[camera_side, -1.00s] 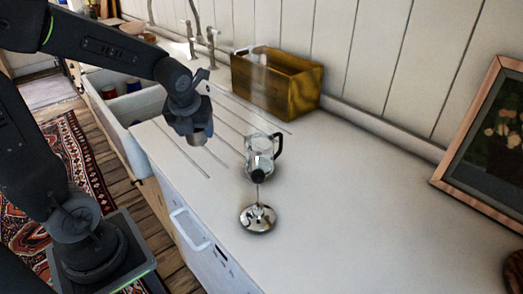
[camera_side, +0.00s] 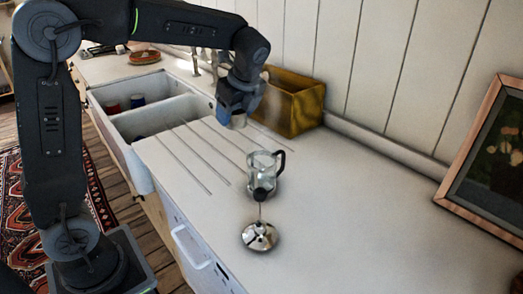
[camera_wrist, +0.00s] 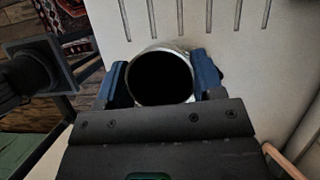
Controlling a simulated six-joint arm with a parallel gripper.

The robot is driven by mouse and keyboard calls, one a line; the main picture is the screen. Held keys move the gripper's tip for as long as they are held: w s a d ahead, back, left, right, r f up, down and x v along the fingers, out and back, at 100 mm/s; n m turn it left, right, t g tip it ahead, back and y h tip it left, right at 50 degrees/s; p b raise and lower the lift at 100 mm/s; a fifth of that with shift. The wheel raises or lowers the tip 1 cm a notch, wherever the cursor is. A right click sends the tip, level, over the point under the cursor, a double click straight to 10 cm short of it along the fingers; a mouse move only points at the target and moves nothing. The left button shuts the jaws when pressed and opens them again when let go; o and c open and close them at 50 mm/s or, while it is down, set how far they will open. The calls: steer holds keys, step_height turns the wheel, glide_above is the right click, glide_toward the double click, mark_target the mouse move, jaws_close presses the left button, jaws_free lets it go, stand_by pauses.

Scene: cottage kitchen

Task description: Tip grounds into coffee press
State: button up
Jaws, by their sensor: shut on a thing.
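The glass coffee press (camera_side: 265,177) with a black handle stands upright on the counter, its top open. Its plunger (camera_side: 259,236) stands apart, in front of the press in the side view, metal disc down and rod up; its dark knob overlaps the press's lower part. My gripper (camera_side: 231,112) is above the counter, behind and left of the press, and not over it. It is shut on a small metal cup (camera_side: 239,121). In the wrist view, the blue fingers hold the cup (camera_wrist: 163,53) from both sides. Its inside is black, so I cannot tell the grounds.
A yellow-brown wooden box (camera_side: 292,107) stands against the wall, close behind my gripper. A white sink (camera_side: 166,120) with coloured cups lies to the left. A framed picture (camera_side: 490,155) leans at the right. The counter right of the press is clear.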

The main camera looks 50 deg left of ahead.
steer(key=w+d+f+n+g+h, duration=0.1)
steer(key=w+d+n+g+h, duration=0.1)
steer(key=w+d+n, duration=0.45)
steer(key=w+d+f+n+g+h, duration=0.2)
steer(key=w+d+n+h, duration=0.15)
steer(key=d+n, duration=0.6)
steer(key=shift+n+y, duration=0.45)
steer(key=shift+n, duration=0.25)
steer(key=f, duration=0.1)
steer(key=a+f, duration=0.1)
steer(key=f, duration=0.1)
steer(key=a+f, duration=0.1)
steer(key=shift+f, duration=0.15)
steer(key=s+a+r+m+t+h, duration=0.2)
steer(key=s+a+r+t+h, duration=0.3)
steer(key=t+h, duration=0.4)
steer(key=shift+s+a+h, duration=0.6)
